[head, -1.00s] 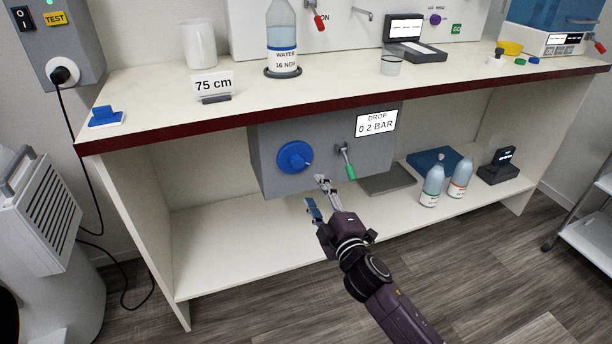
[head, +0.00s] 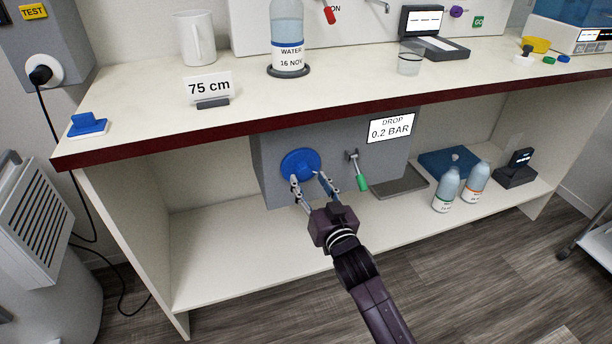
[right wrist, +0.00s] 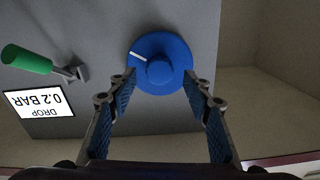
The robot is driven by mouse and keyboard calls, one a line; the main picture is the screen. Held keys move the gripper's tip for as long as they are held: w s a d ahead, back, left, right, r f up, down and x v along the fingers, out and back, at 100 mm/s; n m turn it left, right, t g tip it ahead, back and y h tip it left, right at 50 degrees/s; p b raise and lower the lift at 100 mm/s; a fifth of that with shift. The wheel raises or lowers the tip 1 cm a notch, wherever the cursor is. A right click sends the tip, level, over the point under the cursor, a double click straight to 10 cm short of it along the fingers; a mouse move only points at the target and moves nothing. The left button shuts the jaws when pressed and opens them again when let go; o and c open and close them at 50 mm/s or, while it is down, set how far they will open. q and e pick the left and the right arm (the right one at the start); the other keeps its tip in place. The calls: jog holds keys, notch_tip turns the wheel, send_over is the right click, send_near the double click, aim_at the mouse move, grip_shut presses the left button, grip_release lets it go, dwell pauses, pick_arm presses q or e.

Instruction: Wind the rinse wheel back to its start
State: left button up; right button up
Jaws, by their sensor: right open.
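The blue round wheel (head: 299,163) is on the front of a grey box under the counter. In the right wrist view the wheel (right wrist: 163,62) shows a raised centre hub and a white mark pointing left. My right gripper (head: 307,180) is open, in front of the wheel's lower part. In the right wrist view its two fingers (right wrist: 158,92) are spread with the wheel ahead between their tips; nothing is held. I cannot tell whether a fingertip touches the rim. My left gripper is not in view.
A green-handled lever (head: 360,178) is right of the wheel on the box, close to my right gripper. A "DROP 0.2 BAR" sign (head: 390,128) is above right. Bottles (head: 447,190) and a dark tray (head: 399,183) are on the lower shelf. The counter edge (head: 240,123) overhangs the box.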

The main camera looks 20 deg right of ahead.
aim_at(305, 174)
jog(key=shift+w, duration=1.65)
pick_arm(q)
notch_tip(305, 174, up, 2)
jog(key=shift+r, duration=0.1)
pick_arm(e)
jog(key=c, duration=1.1)
